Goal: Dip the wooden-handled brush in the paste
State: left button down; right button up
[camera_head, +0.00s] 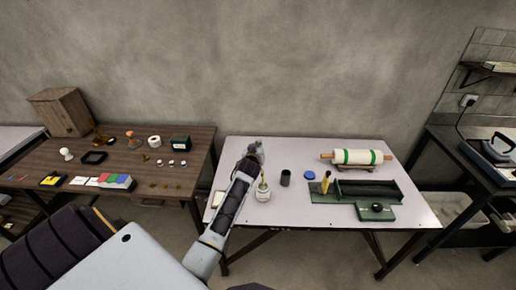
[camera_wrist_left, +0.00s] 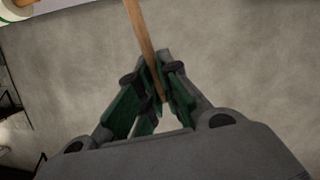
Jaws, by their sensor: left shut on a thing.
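My left gripper (camera_head: 259,153) is above the pale table near its left side. It is shut on the brush's wooden handle (camera_wrist_left: 140,35), which runs between the fingertips (camera_wrist_left: 158,92) in the left wrist view. In the head view the thin brush (camera_head: 263,178) hangs roughly upright below the gripper, over a white jar (camera_head: 263,195). Its lower end meets the jar's mouth in the picture; I cannot tell how deep it is. The paste itself is too small to make out. My right gripper is not in view.
On the pale table (camera_head: 310,215), a dark cup (camera_head: 285,178) and blue disc (camera_head: 309,176) stand right of the jar. A yellow object (camera_head: 326,183), a green board with a black trough (camera_head: 368,190) and a white roller (camera_head: 357,157) lie farther right. A wooden table (camera_head: 120,170) stands left.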

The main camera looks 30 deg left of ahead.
pick_arm(q)
jog(key=shift+r+p, duration=1)
jog(key=shift+r, duration=0.3)
jog(key=shift+w+d+r, duration=0.1)
jog(key=shift+w+r, duration=0.1)
jog(key=shift+r, duration=0.25)
jog(key=d+r+m+t+h, duration=0.1)
jog(key=d+r, duration=0.3)
jog(key=r, duration=0.2)
jog(key=d+r+m+h, duration=0.1)
jog(key=d+r+h, duration=0.1)
jog(key=d+r, duration=0.4)
jog(key=s+d+f+m+h+b, duration=0.1)
jog(key=s+d+f+m+h, duration=0.1)
jog(key=s+d, duration=0.45)
jog(key=s+d+f, duration=0.2)
jog(key=s+f, duration=0.2)
jog(key=f, duration=0.2)
jog(key=s+d+f+b, duration=0.1)
jog(key=s+d+f, duration=0.1)
jog(key=s+f, duration=0.2)
jog(key=s+d+f+m+h+b, duration=0.1)
jog(key=s+f, duration=0.3)
jog(key=f, duration=0.5)
jog(key=shift+d, duration=0.85)
